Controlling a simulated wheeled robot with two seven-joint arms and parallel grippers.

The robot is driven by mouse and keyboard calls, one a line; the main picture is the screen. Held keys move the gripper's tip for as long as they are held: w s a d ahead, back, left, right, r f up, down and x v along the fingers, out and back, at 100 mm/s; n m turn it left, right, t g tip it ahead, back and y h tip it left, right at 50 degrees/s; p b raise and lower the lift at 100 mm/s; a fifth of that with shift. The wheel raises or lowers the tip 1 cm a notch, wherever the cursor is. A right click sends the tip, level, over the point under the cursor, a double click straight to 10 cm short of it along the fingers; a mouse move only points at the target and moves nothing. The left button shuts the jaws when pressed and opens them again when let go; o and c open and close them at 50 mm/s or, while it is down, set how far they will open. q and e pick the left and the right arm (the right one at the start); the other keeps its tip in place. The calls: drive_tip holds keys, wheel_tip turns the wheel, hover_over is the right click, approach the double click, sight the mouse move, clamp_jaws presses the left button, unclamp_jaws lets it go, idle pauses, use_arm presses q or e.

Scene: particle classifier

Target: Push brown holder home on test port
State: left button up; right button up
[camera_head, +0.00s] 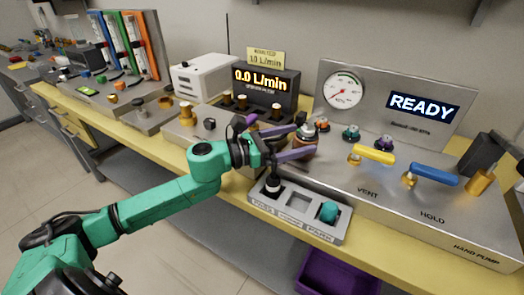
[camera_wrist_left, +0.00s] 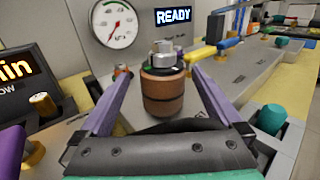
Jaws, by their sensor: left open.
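The brown holder (camera_wrist_left: 162,92) is a ribbed brown cylinder with a dark ring and a silver nut-like top. In the head view the brown holder (camera_head: 304,144) stands upright at the left end of the steel test panel, partly covered by my fingers. My left gripper (camera_head: 306,140) is open, its two purple fingers reaching to either side of the holder. In the wrist view the left gripper's fingers (camera_wrist_left: 156,80) flank the holder with gaps visible. The holder's base and the test port under it are hidden. My right gripper is not in view.
The steel panel carries a gauge (camera_head: 343,89), a READY display (camera_head: 423,106), a yellow lever (camera_head: 373,154) and a blue lever (camera_head: 433,174). A grey tray (camera_head: 338,231) holding a black-and-white piece and a teal piece sits in front. A flow meter (camera_head: 265,85) stands behind left.

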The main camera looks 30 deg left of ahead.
sight(295, 141)
use_arm(q)
drive_tip(key=b+v, duration=0.1)
drive_tip(key=v, duration=0.3)
drive_tip(key=shift+f, duration=0.15)
drive_tip(key=v, duration=0.5)
drive_tip(key=shift+s+a, duration=0.1)
drive_tip(key=shift+s, duration=0.1)
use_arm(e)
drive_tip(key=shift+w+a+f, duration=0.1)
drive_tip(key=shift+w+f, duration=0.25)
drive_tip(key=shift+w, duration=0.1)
